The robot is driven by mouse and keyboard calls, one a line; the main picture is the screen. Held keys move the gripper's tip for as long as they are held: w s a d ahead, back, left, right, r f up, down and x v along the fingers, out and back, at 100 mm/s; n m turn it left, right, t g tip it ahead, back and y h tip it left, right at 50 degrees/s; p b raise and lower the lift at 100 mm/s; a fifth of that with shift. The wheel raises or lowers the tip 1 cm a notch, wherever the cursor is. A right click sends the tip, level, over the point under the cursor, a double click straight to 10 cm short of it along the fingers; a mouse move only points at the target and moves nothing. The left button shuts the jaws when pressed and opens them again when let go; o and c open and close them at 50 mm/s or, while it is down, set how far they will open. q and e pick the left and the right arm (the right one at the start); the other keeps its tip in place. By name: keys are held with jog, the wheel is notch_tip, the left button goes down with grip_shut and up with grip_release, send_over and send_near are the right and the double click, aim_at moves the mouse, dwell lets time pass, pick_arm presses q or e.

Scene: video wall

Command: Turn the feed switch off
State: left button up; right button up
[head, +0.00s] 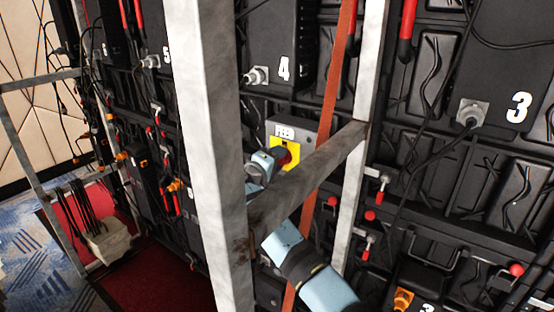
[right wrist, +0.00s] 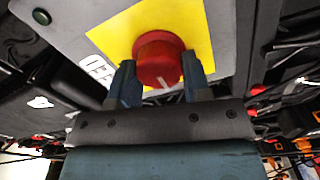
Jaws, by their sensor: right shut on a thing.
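The feed switch is a grey box (head: 301,130) with a white label, a yellow plate (head: 294,148) and a red knob (head: 288,158). It is fixed on the black video wall behind the metal frame. In the right wrist view the red knob (right wrist: 160,55) sits on the yellow plate (right wrist: 115,38), with a white mark at its lower edge. My right gripper (head: 277,157) has reached behind the frame's crossbar. Its two dark fingers (right wrist: 160,80) are shut on the knob, one on each side. The crossbar hides part of my right arm. My left gripper is not in view.
A grey metal upright (head: 212,150) and a crossbar (head: 310,170) stand close in front of the switch. An orange strap (head: 337,85) hangs just right of it. Cables and red-handled latches (head: 383,185) cover the wall. A white block (head: 108,240) with cables stands at lower left.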

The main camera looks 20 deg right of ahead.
jog(key=o, duration=0.9)
jog(key=b+v, duration=0.1)
jog(key=v, duration=1.3)
jog(key=shift+b, duration=0.4)
